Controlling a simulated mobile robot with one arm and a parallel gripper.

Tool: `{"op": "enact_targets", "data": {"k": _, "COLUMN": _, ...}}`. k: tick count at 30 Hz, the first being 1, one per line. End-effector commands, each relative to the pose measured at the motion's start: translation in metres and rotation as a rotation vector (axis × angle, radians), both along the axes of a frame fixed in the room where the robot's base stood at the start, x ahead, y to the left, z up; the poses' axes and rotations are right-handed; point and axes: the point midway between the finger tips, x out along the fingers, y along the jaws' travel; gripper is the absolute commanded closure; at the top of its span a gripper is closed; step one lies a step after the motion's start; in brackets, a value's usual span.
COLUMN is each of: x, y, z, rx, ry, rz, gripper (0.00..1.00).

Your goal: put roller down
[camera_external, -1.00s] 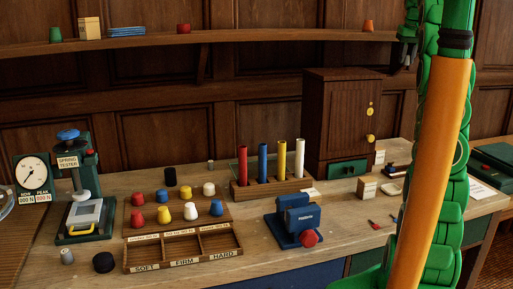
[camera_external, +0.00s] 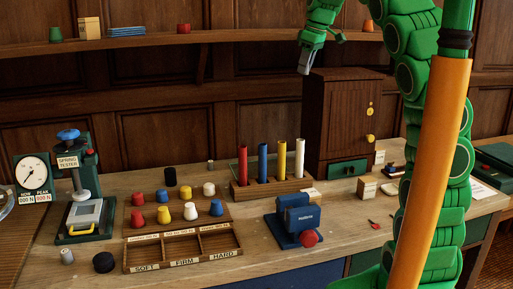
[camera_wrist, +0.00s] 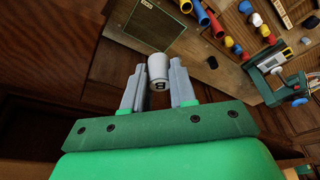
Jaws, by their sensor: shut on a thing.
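My gripper (camera_wrist: 159,88) is shut on a short, pale, slightly tapered cylinder (camera_wrist: 158,66) marked with a dark letter B; I take it as the roller. It sits between the two grey fingertips in the wrist view. In the external view my gripper (camera_external: 305,67) hangs high above the bench, just left of the brown cabinet's top and in front of the back wall. The held piece is too small to make out there. It is apart from any surface that I can see.
The brown cabinet (camera_external: 341,118) stands close to my gripper's right. A rack (camera_external: 241,190) of coloured tubes, a sorting tray (camera_external: 143,262), coloured cones and a spring tester (camera_external: 85,227) occupy the wooden bench (camera_external: 255,262). A wall shelf (camera_external: 225,37) runs behind.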

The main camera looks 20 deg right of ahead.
Motion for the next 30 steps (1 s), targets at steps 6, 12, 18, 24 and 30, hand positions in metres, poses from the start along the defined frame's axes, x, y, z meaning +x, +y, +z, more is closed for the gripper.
{"op": "enact_targets", "data": {"k": 6, "x": -0.013, "y": 0.085, "z": -0.017, "rx": -0.002, "ry": 0.001, "rz": 0.119, "gripper": 1.0}}
{"op": "enact_targets", "data": {"k": 12, "x": -0.029, "y": 0.157, "z": -0.031, "rx": -0.001, "ry": -0.001, "rz": 0.198, "gripper": 1.0}}
{"op": "enact_targets", "data": {"k": 18, "x": -0.04, "y": 0.209, "z": -0.058, "rx": 0.0, "ry": 0.005, "rz": 0.222, "gripper": 1.0}}
{"op": "enact_targets", "data": {"k": 24, "x": -0.03, "y": 0.231, "z": -0.103, "rx": 0.003, "ry": 0.005, "rz": 0.171, "gripper": 1.0}}
{"op": "enact_targets", "data": {"k": 30, "x": 0.001, "y": 0.221, "z": -0.167, "rx": 0.003, "ry": 0.009, "rz": 0.071, "gripper": 1.0}}
